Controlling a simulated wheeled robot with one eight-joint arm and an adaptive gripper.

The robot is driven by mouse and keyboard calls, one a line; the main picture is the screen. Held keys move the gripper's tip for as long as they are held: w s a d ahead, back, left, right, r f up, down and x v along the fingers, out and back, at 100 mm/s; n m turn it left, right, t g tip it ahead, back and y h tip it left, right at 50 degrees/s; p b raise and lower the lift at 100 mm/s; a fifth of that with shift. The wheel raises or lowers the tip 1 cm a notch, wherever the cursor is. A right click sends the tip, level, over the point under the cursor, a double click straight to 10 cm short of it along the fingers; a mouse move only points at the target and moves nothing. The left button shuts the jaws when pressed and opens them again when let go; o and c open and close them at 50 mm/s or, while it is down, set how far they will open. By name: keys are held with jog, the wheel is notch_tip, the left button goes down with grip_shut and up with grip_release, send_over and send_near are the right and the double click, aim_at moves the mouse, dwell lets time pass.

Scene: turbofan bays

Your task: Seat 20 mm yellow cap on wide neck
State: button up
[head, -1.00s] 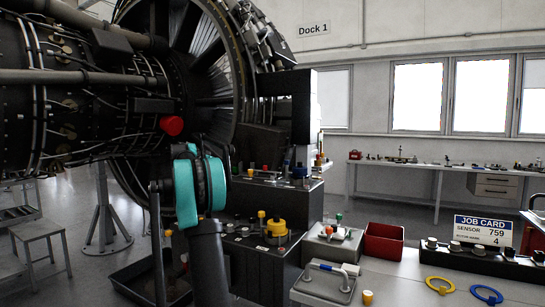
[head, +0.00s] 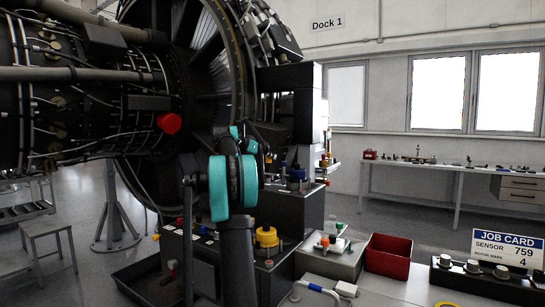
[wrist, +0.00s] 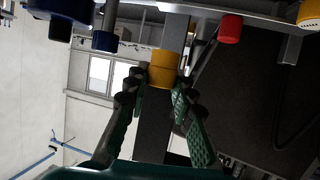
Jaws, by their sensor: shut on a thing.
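In the wrist view a yellow cap (wrist: 163,68) sits between the fingertips of my gripper (wrist: 160,90), which is shut on it. The cap's near end faces the camera; its far end is hidden. In the head view my teal arm joint (head: 233,187) stands before the engine, and my fingers and the held cap cannot be made out behind it. I cannot tell which fitting is the wide neck. A larger yellow cap (head: 267,237) sits on the dark stepped block (head: 285,250) below my arm.
A red cap (wrist: 230,28) and a blue fitting (wrist: 72,8) are near the gripper in the wrist view. In the head view a red bin (head: 388,256), a grey tray (head: 330,264) and a job card (head: 506,250) stand to the right. The engine (head: 90,95) fills the left.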

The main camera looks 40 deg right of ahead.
dwell(0.3)
jog(key=shift+a+f, duration=0.1)
jog(key=shift+f, duration=2.45)
jog(key=shift+f, duration=1.15)
dwell(0.7)
jog(key=shift+r, duration=2.95)
